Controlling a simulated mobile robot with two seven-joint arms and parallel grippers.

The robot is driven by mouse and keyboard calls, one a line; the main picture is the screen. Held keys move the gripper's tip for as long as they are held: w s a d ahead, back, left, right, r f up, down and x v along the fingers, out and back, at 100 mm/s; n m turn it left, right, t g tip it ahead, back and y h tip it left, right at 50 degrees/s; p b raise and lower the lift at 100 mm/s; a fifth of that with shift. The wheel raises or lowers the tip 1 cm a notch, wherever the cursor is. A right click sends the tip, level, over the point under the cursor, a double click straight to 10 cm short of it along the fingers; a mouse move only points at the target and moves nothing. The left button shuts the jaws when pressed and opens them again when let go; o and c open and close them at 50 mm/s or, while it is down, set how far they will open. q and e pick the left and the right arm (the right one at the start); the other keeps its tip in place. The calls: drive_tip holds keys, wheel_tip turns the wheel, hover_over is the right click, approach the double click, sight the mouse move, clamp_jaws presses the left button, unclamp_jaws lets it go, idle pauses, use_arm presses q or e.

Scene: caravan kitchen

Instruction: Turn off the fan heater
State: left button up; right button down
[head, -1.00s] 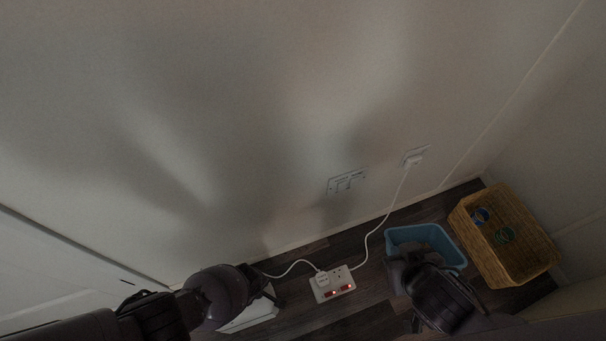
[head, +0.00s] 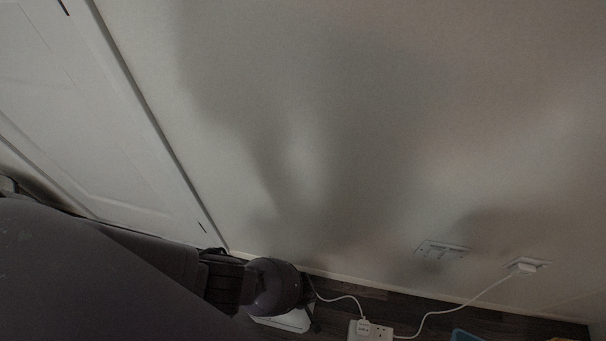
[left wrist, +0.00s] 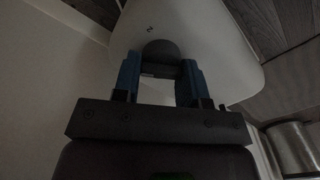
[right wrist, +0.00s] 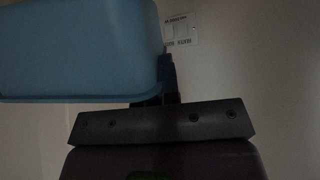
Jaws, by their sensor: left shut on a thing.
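The fan heater is the white body that fills the top of the left wrist view (left wrist: 215,45); part of it shows at the bottom of the head view (head: 291,321). A round dark knob (left wrist: 160,50) sits on its white face. My left gripper (left wrist: 160,72) has its blue fingers on both sides of the knob and is shut on it. My own arm hides much of the heater in the head view. My right gripper (right wrist: 168,76) is beside a blue bin (right wrist: 80,50), which hides part of its fingers.
A white power strip (head: 371,331) lies on the dark floor right of the heater, with a white cable to a wall plug (head: 524,267). A switch plate (head: 441,250) is on the wall. A white door (head: 90,110) stands at left. The bin's edge (head: 466,335) shows at bottom.

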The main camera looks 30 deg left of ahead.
use_arm(q)
drive_tip(key=shift+n, duration=0.3)
drive_tip(key=n, duration=0.5)
drive_tip(key=shift+s+n, duration=0.15)
drive_tip(key=shift+n, duration=0.15)
use_arm(e)
drive_tip(key=shift+r, duration=0.15)
use_arm(q)
drive_tip(key=n, duration=0.5)
drive_tip(key=shift+s+n, duration=0.15)
drive_tip(key=shift+n, duration=0.15)
use_arm(e)
drive_tip(key=shift+w+r, duration=0.15)
drive_tip(key=shift+r, duration=0.05)
use_arm(q)
drive_tip(key=o, duration=0.9)
